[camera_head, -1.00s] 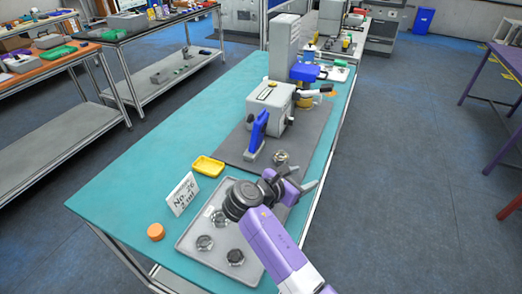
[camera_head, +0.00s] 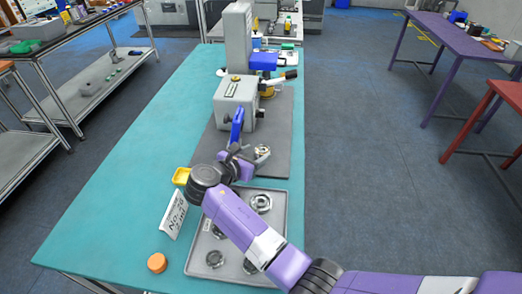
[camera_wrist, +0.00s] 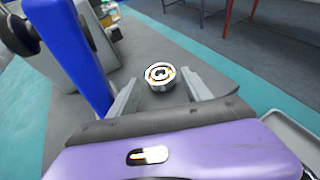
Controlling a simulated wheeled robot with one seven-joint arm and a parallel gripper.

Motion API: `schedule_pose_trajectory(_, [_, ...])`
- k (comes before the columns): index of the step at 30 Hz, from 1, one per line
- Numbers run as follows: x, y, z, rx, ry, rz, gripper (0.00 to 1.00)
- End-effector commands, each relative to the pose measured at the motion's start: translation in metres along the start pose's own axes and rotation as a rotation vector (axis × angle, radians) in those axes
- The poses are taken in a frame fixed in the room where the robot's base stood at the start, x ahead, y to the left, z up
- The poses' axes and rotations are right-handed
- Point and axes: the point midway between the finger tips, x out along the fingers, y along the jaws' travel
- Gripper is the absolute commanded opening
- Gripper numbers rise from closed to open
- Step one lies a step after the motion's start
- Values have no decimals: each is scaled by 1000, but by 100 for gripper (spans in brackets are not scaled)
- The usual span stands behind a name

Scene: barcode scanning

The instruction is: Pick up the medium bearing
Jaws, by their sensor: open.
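A metal bearing (camera_wrist: 160,76) lies on the dark grey mat, between and beyond my open fingers in the wrist view. It also shows in the head view (camera_head: 262,151), just right of my gripper (camera_head: 246,158). In the wrist view my gripper (camera_wrist: 161,84) is empty, with a finger on each side of the bearing; contact is not visible. Other bearings lie in the grey tray (camera_head: 284,225): one at its upper right (camera_head: 261,203), one at its lower left (camera_head: 215,259), others partly hidden by my arm. I cannot tell by size which is the medium one.
A blue-handled device (camera_head: 237,125) stands close to the left of my gripper; it fills the left of the wrist view (camera_wrist: 70,50). A grey machine (camera_head: 235,100) stands behind. A white sign (camera_head: 173,214), yellow dish (camera_head: 181,177) and orange cap (camera_head: 157,263) sit left of the tray.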

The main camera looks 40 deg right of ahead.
Motion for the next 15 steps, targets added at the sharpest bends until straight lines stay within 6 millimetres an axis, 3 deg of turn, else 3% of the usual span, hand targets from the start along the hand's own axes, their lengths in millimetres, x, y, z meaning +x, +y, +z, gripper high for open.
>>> schedule_pose_trajectory(6, [26,0,2,1,0,-2,57])
schedule_pose_trajectory(14, [29,0,1,2,0,1,57])
schedule_pose_trajectory(15, [29,0,1,2,0,1,53])
